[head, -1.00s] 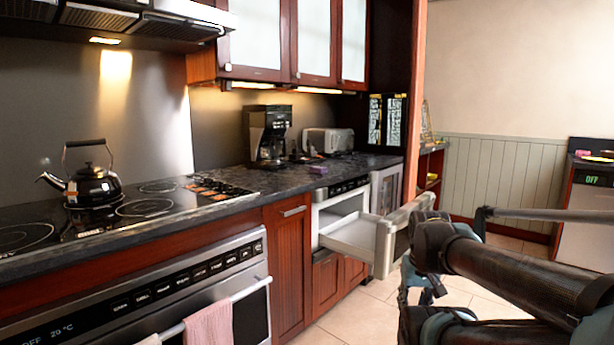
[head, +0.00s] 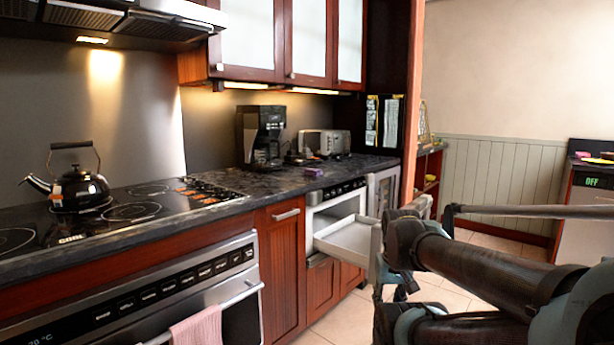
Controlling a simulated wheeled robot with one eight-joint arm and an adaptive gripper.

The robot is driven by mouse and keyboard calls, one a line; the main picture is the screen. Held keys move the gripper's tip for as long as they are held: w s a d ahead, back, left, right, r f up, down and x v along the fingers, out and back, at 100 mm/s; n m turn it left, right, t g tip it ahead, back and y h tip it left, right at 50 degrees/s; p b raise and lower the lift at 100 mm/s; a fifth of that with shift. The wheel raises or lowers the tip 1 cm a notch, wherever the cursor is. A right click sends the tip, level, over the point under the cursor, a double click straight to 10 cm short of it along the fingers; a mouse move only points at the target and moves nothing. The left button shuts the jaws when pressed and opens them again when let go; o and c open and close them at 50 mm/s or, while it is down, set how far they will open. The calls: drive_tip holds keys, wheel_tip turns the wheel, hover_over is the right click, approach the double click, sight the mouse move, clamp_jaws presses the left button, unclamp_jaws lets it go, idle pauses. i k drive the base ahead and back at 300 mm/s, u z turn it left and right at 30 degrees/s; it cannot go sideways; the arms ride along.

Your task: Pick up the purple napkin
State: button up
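A small purple item (head: 313,172), likely the napkin, lies on the dark countertop (head: 285,188) near its front edge, in front of the coffee maker. Another small purple item (head: 582,154) sits on the counter at the far right; both are too small to identify surely. My arm comes in from the right. My gripper (head: 388,285) hangs at its end, lower and to the right of the counter item and apart from it. Its fingers are partly hidden and too small to read.
A coffee maker (head: 262,135), toaster (head: 322,142) and kettle (head: 75,188) stand along the counter. A pink towel (head: 197,328) hangs on the oven handle.

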sight(311, 171)
drive_tip(key=i, duration=0.85)
drive_tip(key=z, duration=0.05)
